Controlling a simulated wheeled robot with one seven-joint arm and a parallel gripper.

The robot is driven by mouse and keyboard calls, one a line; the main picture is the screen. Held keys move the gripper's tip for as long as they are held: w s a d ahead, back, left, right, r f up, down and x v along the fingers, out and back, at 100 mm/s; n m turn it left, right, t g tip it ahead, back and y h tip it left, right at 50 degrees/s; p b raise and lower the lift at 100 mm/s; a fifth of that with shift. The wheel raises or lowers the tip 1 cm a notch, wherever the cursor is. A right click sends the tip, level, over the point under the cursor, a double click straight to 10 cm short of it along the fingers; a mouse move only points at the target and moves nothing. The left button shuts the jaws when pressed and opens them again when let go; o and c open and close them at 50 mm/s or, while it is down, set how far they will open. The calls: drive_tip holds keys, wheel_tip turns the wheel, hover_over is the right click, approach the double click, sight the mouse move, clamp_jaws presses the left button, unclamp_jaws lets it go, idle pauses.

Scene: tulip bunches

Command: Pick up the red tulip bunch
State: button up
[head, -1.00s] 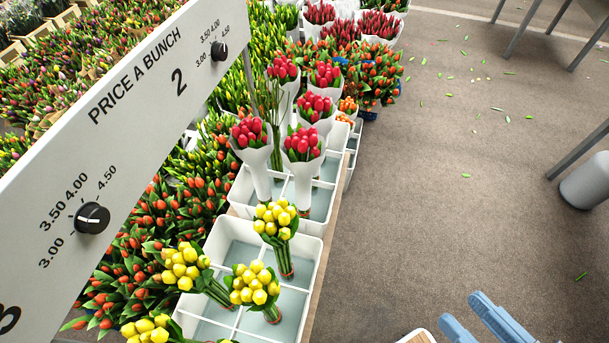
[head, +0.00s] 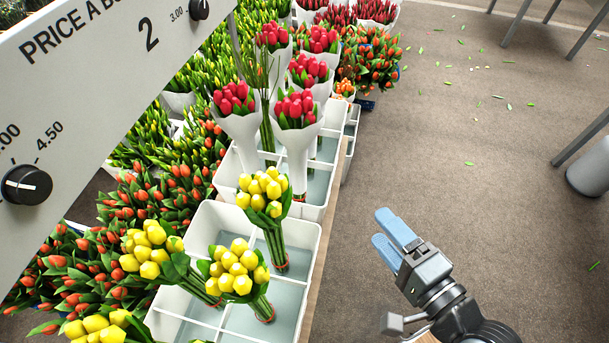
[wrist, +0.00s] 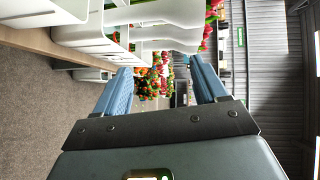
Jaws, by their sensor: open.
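Several red tulip bunches in white paper wraps stand upright in the far white divided crate. The nearest two are a left one (head: 236,110) and a right one (head: 296,118), with more behind, such as one at the back (head: 309,72). I cannot tell which one the task means. My gripper (head: 392,235) is open and empty, to the right of the crates over the floor, nearer than the red bunches. In the wrist view the blue fingers (wrist: 160,88) are apart with nothing between them. White wraps (wrist: 165,14) and red blooms (wrist: 214,12) show at the top there.
A near white crate (head: 310,240) holds yellow tulip bunches (head: 262,192). A price sign (head: 100,60) with knobs crosses the upper left. Orange tulips (head: 160,195) fill the left. Open floor (head: 430,150) lies right of the crates, with a grey bin (head: 590,168) beyond.

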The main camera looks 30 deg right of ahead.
drive_tip(key=w+f+m+t+b, duration=0.1)
drive_tip(key=w+f+m+b, duration=0.25)
drive_tip(key=w+m, duration=0.2)
drive_tip(key=w+f+m+b, duration=0.2)
drive_tip(key=w+f+m, duration=0.2)
drive_tip(key=w, duration=0.2)
drive_tip(key=m+t+y+b, duration=0.1)
drive_tip(key=m+y+b, duration=0.1)
drive_tip(key=m+b, duration=0.35)
approach(302, 166)
drive_tip(key=shift+m, duration=0.8)
drive_tip(key=w, duration=0.1)
drive_tip(key=w+p, duration=0.1)
drive_tip(key=w, duration=0.1)
drive_tip(key=w+p, duration=0.1)
drive_tip(key=w, duration=0.1)
drive_tip(key=shift+w+a+f, duration=0.1)
drive_tip(key=shift+w+a, duration=0.1)
drive_tip(key=shift+a, duration=0.15)
drive_tip(key=shift+w+m, duration=0.3)
drive_tip(key=shift+w, duration=0.05)
drive_tip(key=shift+w+a, duration=0.15)
drive_tip(key=shift+w, duration=0.65)
drive_tip(key=shift+w+a+f+b, duration=0.1)
drive_tip(key=shift+w+f+b, duration=0.1)
drive_tip(key=shift+w, duration=1.35)
drive_tip(key=shift+w+a+f+b, duration=0.1)
drive_tip(key=shift+w+f+b, duration=0.05)
drive_tip(key=shift+w, duration=1.4)
drive_tip(key=c, duration=1.3)
